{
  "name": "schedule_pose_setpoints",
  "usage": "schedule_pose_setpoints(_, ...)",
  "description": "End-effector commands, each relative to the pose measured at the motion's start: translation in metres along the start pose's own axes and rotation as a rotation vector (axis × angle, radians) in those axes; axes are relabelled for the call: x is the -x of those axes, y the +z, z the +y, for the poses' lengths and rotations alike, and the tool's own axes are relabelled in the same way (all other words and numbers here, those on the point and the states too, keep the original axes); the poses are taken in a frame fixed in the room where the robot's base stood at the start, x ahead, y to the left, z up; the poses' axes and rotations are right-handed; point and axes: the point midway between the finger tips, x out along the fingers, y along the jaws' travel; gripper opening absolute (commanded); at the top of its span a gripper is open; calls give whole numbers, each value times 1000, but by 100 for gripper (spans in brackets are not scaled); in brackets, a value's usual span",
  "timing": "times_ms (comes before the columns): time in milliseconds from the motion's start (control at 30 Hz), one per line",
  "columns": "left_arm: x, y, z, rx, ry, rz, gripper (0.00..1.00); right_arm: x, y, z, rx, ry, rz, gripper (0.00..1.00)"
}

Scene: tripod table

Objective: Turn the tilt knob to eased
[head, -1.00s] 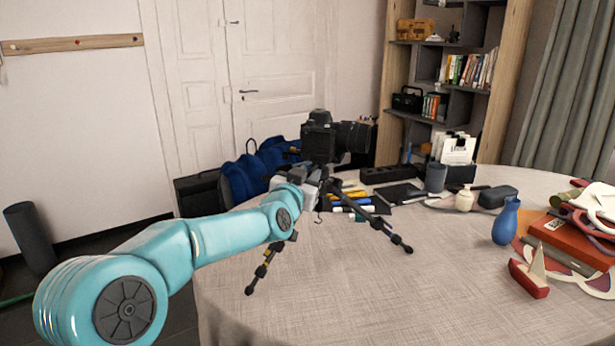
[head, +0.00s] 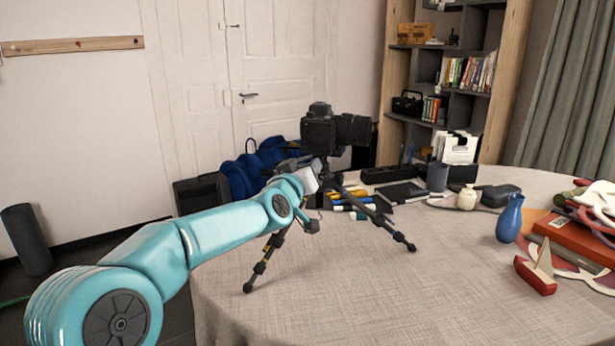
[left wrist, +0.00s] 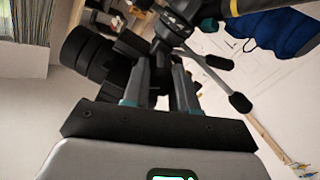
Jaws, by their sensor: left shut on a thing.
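The black camera (head: 335,132) sits on top of the black tripod (head: 372,215) at the table's far left edge. The camera lens (left wrist: 88,52) and the tripod head (left wrist: 175,28) also show in the left wrist view, turned over. My left gripper (left wrist: 160,78) is at the tripod head just under the camera, its two fingers shut on a small dark part there, which looks like the tilt knob. The fingers hide most of the knob, and I cannot read its setting. In the head view the wrist hides the fingertips. My right gripper is not in view.
The table's front is bare.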

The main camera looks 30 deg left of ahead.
Motion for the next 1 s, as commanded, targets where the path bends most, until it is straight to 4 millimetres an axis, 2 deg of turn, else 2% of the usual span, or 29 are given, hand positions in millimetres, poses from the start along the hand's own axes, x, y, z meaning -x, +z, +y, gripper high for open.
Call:
schedule_pose_setpoints(600,0,2,-1,585,1,0,0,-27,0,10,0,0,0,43)
schedule_pose_setpoints(1000,0,1,-1,876,0,0,0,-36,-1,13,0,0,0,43)
